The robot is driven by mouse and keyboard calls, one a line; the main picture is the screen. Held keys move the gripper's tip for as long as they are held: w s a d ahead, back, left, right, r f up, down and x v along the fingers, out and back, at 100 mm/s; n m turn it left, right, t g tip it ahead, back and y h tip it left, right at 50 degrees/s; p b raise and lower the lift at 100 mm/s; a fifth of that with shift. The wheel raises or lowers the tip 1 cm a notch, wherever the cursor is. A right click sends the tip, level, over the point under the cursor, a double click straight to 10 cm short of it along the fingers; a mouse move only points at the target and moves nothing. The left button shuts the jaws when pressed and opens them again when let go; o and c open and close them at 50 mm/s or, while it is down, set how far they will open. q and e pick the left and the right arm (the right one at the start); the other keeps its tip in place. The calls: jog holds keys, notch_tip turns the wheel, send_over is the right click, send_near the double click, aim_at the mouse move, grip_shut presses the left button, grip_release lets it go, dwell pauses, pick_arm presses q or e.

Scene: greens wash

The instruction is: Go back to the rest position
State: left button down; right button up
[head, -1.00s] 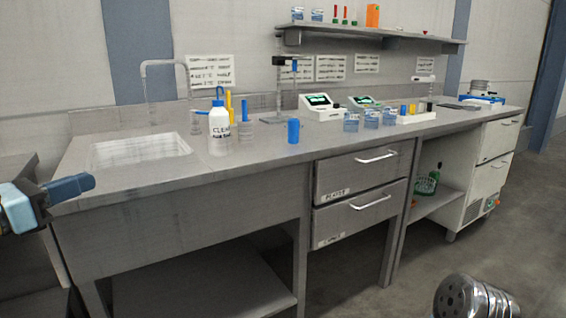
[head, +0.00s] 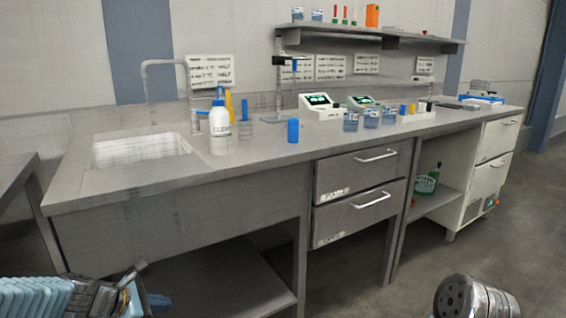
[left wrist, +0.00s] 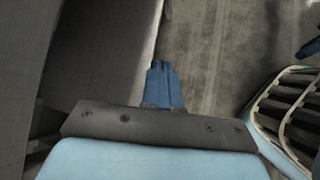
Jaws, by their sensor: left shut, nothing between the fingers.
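My left gripper (head: 155,302) is at the bottom left of the head view, low in front of the bench and below the sink. In the left wrist view its blue fingers (left wrist: 163,84) are together with nothing between them, over the floor. It touches none of the things on the bench. At the bottom right of the head view is a rounded metal part of mine (head: 470,298); the right gripper is not seen.
The grey bench (head: 240,165) holds a sink (head: 140,150), a white bottle (head: 219,130), a blue cup (head: 293,130) and small instruments. Two drawers (head: 360,172) are shut. Another grey surface (head: 15,170) stands at the left edge. The floor (head: 420,265) at right is clear.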

pick_arm(q)
jog(key=s+d+f+m+g+y, duration=0.1)
jog(key=s+d+f+m+g, duration=0.2)
jog(key=f, duration=0.5)
jog(key=s+d+f+m+g, duration=0.1)
jog(key=s+d+f+m, duration=0.3)
jog(key=f, duration=0.4)
jog(key=s+d+f+m+g+y, duration=0.1)
jog(key=s+d+f+m, duration=0.15)
jog(key=f+m, duration=0.4)
jog(key=s+d+f+m+g, duration=0.2)
jog(key=s+d+f+m, duration=0.6)
jog(key=s, duration=0.3)
jog(key=shift+s+d+f+h, duration=0.3)
jog(key=shift+s+f, duration=0.1)
jog(key=shift+f, duration=0.25)
jog(key=shift+w+a, duration=0.1)
